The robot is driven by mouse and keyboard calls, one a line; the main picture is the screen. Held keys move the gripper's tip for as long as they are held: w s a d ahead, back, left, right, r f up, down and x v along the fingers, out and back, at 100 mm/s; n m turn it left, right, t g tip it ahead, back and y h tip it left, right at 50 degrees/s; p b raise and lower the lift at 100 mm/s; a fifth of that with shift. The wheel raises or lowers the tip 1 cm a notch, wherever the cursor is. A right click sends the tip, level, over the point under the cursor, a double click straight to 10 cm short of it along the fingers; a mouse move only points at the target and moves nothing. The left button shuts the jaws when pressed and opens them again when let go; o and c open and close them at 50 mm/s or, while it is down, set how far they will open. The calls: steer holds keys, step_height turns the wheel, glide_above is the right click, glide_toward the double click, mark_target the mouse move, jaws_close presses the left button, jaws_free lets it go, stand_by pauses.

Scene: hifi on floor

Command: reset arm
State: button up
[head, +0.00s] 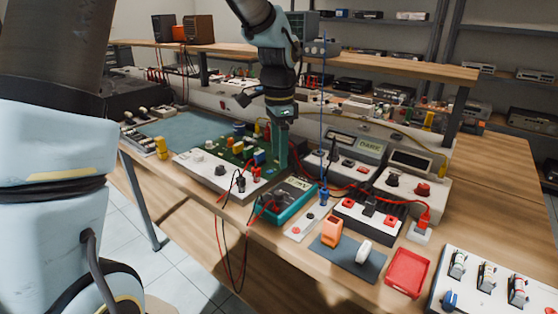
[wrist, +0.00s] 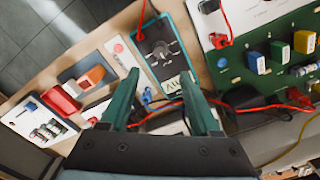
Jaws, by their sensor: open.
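My gripper (head: 282,160) points down above the workbench, just behind the teal multimeter (head: 292,200) and beside the green circuit board (head: 240,150). In the wrist view my gripper (wrist: 160,76) shows two dark green fingers spread apart, with nothing held between them. The multimeter (wrist: 163,48) lies beyond the fingertips in that view, with red and blue leads near it. I cannot tell how high the fingertips are above the bench.
An orange block (head: 332,232) and a white ring (head: 363,251) lie on a grey mat (head: 338,262). A red tray (head: 407,272) and a white component panel (head: 490,285) are at right. A blue rod (head: 323,120) stands upright near my gripper. Red and black cables hang over the front edge.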

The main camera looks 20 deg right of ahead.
stand_by(0.3)
steer(key=s+a+f+n, duration=0.1)
steer(key=s+a+n, duration=0.1)
steer(key=a+n, duration=0.7)
steer(key=s+a+f+n+t, duration=0.1)
steer(key=a+n, duration=0.8)
steer(key=a, duration=1.3)
steer(key=shift+s+f+t, duration=0.3)
steer(key=shift+s+f, duration=0.05)
steer(key=shift+s, duration=0.3)
steer(key=shift+o, duration=0.4)
